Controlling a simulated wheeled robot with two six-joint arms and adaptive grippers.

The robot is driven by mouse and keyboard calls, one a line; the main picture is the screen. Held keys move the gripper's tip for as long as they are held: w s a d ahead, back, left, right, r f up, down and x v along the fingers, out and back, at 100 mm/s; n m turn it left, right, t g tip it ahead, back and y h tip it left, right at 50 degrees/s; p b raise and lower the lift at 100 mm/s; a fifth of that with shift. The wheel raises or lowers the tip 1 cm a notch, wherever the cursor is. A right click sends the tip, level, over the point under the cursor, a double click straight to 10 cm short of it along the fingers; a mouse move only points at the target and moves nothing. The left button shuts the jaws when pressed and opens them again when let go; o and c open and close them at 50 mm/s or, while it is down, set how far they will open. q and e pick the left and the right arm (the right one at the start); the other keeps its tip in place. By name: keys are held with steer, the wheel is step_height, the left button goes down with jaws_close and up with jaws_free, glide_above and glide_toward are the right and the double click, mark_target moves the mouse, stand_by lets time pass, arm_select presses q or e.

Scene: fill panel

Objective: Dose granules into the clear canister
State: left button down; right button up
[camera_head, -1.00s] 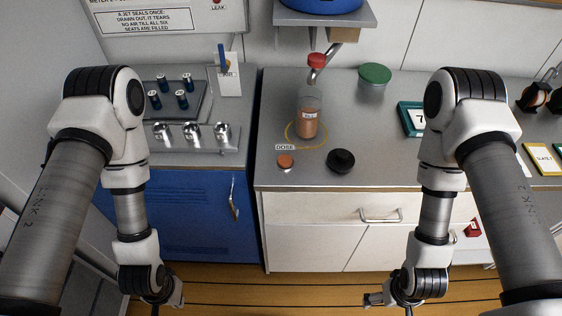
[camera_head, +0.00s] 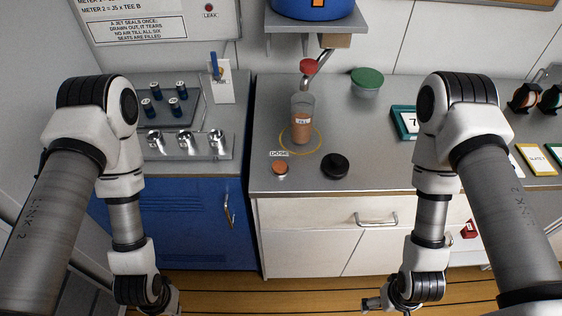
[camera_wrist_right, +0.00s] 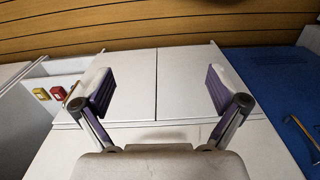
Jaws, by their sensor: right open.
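The clear canister (camera_head: 302,118) stands upright on the grey counter inside a yellow ring (camera_head: 284,147), with orange-brown granules in its lower part. A blue hopper (camera_head: 300,8) hangs above on a shelf, with a red-capped spout (camera_head: 308,67) over the canister. An orange-brown round button (camera_head: 280,168) sits by the DOSE label (camera_head: 279,153). My right gripper (camera_wrist_right: 157,90) is open and empty, low in front of the white cabinet; it also shows in the head view (camera_head: 372,303). My left gripper (camera_head: 166,303) is low in front of the blue cabinet, mostly cut off.
A black round lid (camera_head: 335,166) lies right of the button. A green-lidded tub (camera_head: 366,82) and a teal-framed number card (camera_head: 405,122) stand to the right. Metal cups and dark cylinders (camera_head: 178,92) stand on the left counter. Both grippers are below the counter edge.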

jaws_close()
stand_by(1.4)
